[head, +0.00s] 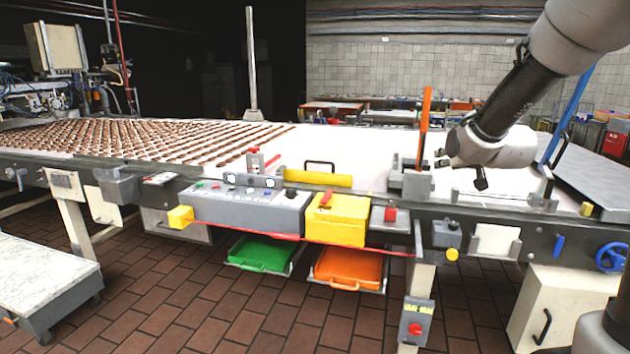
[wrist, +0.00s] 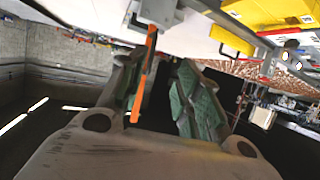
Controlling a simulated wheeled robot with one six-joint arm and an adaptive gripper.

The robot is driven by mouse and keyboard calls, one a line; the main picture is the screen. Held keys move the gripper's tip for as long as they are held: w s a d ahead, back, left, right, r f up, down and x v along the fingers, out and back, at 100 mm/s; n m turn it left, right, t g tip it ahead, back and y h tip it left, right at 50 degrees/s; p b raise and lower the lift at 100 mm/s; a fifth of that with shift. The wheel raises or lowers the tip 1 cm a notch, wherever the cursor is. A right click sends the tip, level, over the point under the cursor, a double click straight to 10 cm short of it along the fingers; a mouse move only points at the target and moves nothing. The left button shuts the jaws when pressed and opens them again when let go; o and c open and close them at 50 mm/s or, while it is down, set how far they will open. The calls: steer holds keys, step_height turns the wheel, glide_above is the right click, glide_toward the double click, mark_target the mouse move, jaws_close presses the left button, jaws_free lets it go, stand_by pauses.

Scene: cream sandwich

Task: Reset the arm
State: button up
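My arm comes in from the upper right of the head view, its grey wrist low over the right part of the white conveyor belt (head: 350,150). My gripper is mostly hidden behind the wrist there; only a small dark part (head: 481,178) shows below it. In the wrist view, the two green-padded fingers of my gripper (wrist: 157,88) stand apart with a clear gap. I see nothing held between them. An orange upright bar (wrist: 147,75) shows in the gap, and it also stands left of my wrist in the head view (head: 424,130).
Rows of brown pieces (head: 150,143) lie on the belt's left part. A control box (head: 245,205), yellow box (head: 337,217), green tray (head: 262,252) and orange tray (head: 348,268) line the near side. A blue bar (head: 570,115) stands right of my wrist. The belt's middle is bare.

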steer(key=s+f+g, duration=0.2)
steer(key=s+g, duration=0.7)
steer(key=s, duration=2.8)
steer(key=shift+d, duration=0.4)
steer(key=shift+o, duration=0.2)
steer(key=shift+w, duration=0.1)
